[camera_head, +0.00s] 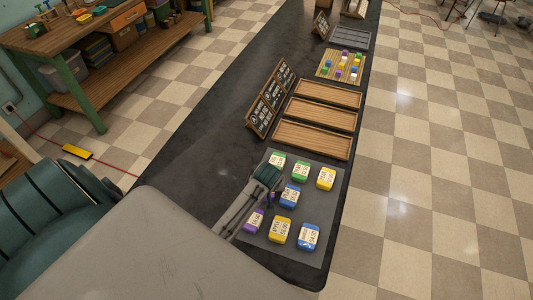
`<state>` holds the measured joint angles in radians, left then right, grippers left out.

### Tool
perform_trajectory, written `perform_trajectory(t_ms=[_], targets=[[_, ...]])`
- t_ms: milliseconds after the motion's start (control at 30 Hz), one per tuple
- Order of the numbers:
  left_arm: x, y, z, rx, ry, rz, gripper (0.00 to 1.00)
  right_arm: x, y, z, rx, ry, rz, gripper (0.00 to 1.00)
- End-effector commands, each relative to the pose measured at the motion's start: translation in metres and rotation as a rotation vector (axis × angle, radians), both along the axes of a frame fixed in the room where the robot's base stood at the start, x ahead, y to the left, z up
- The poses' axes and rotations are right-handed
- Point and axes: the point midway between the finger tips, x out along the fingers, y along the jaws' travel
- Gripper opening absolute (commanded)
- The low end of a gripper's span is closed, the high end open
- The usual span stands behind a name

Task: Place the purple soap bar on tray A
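A purple soap bar (253,221) with a pale label lies on the grey mat (325,215), partly hidden by my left arm. A small purple patch also shows beside the gripper, too covered to identify. My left gripper (267,177) is over the mat's left side, up and right of the visible purple bar. Its fingertips are not clear, so I cannot tell whether it is open or holds anything. Tray A (312,141) appears to be the nearest of three empty wooden trays, beside the sign marked A (259,116). My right gripper is out of view.
Several green, yellow and blue soap bars (326,178) lie on the mat around the gripper. Two more wooden trays (322,115) and a slatted board of small coloured blocks (341,66) stand farther along the black table. The table's right edge is close to the trays.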

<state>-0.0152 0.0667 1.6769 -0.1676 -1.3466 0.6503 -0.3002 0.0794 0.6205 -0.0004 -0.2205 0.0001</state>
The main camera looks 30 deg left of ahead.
Motion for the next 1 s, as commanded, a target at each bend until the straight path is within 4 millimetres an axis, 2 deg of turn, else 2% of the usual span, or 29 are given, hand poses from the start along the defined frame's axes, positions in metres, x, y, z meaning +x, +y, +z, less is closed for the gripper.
perform_trajectory(t_ms=[267, 533, 600, 867, 1000], targets=[[0.0012, 0.0007, -0.0034, 0.0, -0.001, 0.0, 0.75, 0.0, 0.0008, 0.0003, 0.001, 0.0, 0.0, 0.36], [0.0011, 0.0006, -0.0033, 0.0, -0.001, 0.0, 0.24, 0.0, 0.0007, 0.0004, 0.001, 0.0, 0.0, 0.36], [0.0012, 0.0006, -0.003, 0.0, -0.001, 0.0, 0.2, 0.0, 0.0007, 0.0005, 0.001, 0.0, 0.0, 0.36], [0.0014, 0.0006, -0.0013, 0.0, -0.002, 0.0, 0.2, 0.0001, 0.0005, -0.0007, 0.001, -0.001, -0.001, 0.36], [0.002, 0.0007, 0.0065, 0.001, -0.005, 0.0, 0.2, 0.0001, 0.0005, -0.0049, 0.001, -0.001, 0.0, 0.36]])
